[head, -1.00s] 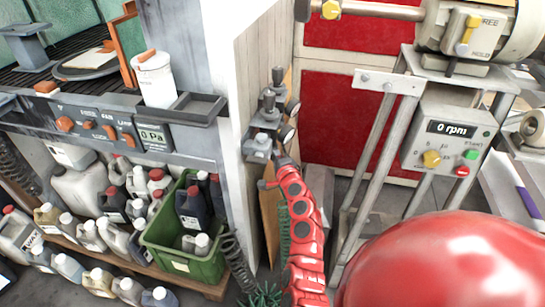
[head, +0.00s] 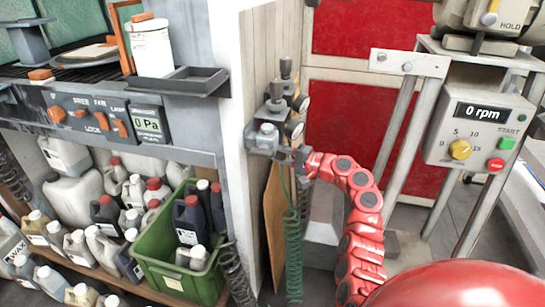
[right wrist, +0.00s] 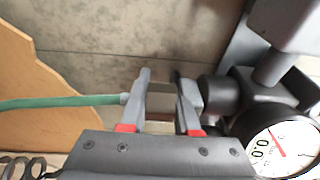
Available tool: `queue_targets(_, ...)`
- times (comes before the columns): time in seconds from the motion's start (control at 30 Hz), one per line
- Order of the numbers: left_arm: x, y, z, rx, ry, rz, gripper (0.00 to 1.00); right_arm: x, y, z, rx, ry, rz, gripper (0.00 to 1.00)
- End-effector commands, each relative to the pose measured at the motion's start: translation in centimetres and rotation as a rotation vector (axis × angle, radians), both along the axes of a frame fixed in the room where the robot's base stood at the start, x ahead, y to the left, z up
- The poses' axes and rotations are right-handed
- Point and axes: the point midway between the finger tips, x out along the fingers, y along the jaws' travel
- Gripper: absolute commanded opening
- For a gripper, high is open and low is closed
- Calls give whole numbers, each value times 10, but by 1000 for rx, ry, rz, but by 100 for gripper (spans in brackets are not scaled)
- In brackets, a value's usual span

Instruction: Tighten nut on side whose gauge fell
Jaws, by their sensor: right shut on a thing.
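Two grey valve units with round gauges are mounted on the side of the pale wall in the head view, an upper one (head: 280,92) and a lower one (head: 266,135). The gauge faces (head: 298,103) are too small to read there. My right gripper (head: 300,158) is at the lower unit. In the right wrist view, its fingers (right wrist: 162,82) are shut on a grey nut-like fitting (right wrist: 163,102) between the green hose end (right wrist: 124,99) and the dark valve body (right wrist: 216,95). A white gauge (right wrist: 285,145) with a red needle hangs beside it, partly cut off. My left gripper is not in view.
A green hose (head: 292,255) hangs below the units beside a brown board (head: 273,220). A machine control box (head: 480,130) reads 0 rpm at right. A green crate (head: 175,265) and several bottles stand on a shelf at left, under a panel reading 0 Pa.

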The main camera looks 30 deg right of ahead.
Motion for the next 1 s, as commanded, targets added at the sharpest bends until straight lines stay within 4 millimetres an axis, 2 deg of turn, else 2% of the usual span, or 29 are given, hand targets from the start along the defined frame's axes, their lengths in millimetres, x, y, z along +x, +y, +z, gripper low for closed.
queue_targets(0.57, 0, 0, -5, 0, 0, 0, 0, 0, 0, 1, 0, -1, 31, 0)
queue_targets(0.6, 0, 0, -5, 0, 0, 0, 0, 0, 0, 1, 0, -1, 31, 32)
queue_targets(0.67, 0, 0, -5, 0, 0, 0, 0, 0, 0, 1, 0, -1, 31, 42)
queue_targets(1.0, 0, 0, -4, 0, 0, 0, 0, -1, -1, 1, 0, -1, 32, 42)
